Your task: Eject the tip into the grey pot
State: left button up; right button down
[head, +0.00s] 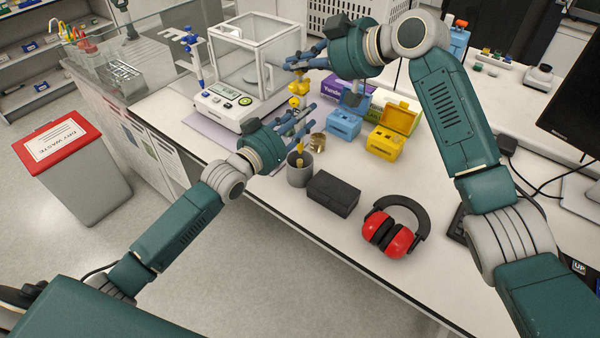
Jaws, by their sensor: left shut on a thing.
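My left gripper (297,128) is shut on a pipette with a yellow upper part (299,87). The pipette is roughly upright above the bench. Its yellow lower end (300,160) shows at the mouth of the grey pot (299,177); whether it touches the pot cannot be told. My fingers hide the pipette's middle. My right gripper (299,61) is just above the pipette's yellow top. Its fingers overlap in view, so whether they are open or shut, or touch the top, is unclear.
A balance (238,101) stands behind, beside a pipette stand (190,52). A brass cup (317,143), blue tip box (342,124) and yellow tip box (384,143) are right of the pot. A black block (333,194) and red ear defenders (389,232) lie near the front edge.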

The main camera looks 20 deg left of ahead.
notch_tip(320, 180, up, 3)
jog(key=shift+s+f, duration=0.1)
jog(key=shift+f, duration=0.05)
jog(key=v, duration=1.2)
pick_arm(q)
jog(key=shift+r, duration=0.1)
